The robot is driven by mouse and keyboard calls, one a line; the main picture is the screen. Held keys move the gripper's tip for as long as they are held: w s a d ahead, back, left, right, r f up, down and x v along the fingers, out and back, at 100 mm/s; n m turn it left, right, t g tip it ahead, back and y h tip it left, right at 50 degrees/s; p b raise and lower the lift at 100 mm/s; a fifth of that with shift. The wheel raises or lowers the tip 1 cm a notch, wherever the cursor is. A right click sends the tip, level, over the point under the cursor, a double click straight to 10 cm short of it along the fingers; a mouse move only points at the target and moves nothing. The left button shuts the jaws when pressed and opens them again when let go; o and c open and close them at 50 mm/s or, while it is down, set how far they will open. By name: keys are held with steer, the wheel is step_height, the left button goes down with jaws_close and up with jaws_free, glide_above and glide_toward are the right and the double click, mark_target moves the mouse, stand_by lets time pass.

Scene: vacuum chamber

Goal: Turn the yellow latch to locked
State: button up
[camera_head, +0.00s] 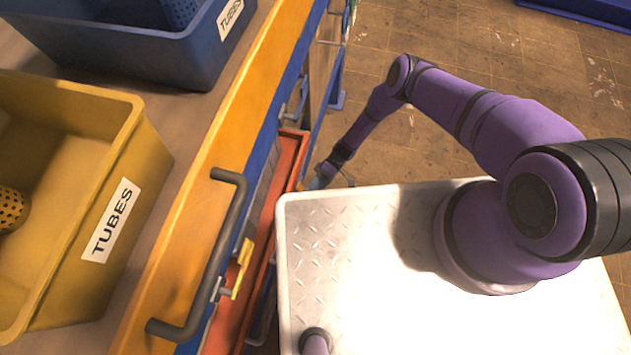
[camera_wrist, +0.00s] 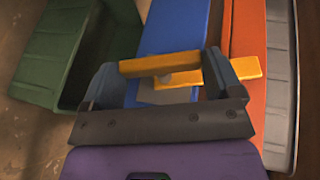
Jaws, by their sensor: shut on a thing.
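A yellow latch (camera_wrist: 162,63) lies across between the two fingertips of my gripper (camera_wrist: 160,72) in the wrist view. Another yellow piece (camera_wrist: 246,69) shows just beyond the right finger. My gripper is shut on the yellow latch, with its fingers wide apart. In the head view my gripper (camera_head: 320,181) is low beside the cabinet, small and partly hidden. A yellow latch (camera_head: 243,267) also shows on the cabinet front beside the grey handle, apart from my gripper. I cannot tell whether both views show the same latch.
A red drawer (camera_head: 291,158) sticks out of the cabinet near my gripper. A grey bar handle (camera_head: 226,228) juts from the orange-edged front. A yellow TUBES bin (camera_head: 140,165) and a blue bin (camera_head: 205,62) stand on top. A green bin (camera_wrist: 45,65) is left in the wrist view.

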steer(key=shift+d, duration=0.1)
stand_by(0.3)
steer(key=o, duration=1.1)
steer(key=shift+w, duration=0.15)
steer(key=v, duration=1)
steer(key=shift+w+d, duration=0.2)
steer(key=shift+d, duration=0.1)
steer(key=shift+f, duration=0.1)
steer(key=shift+c, duration=0.5)
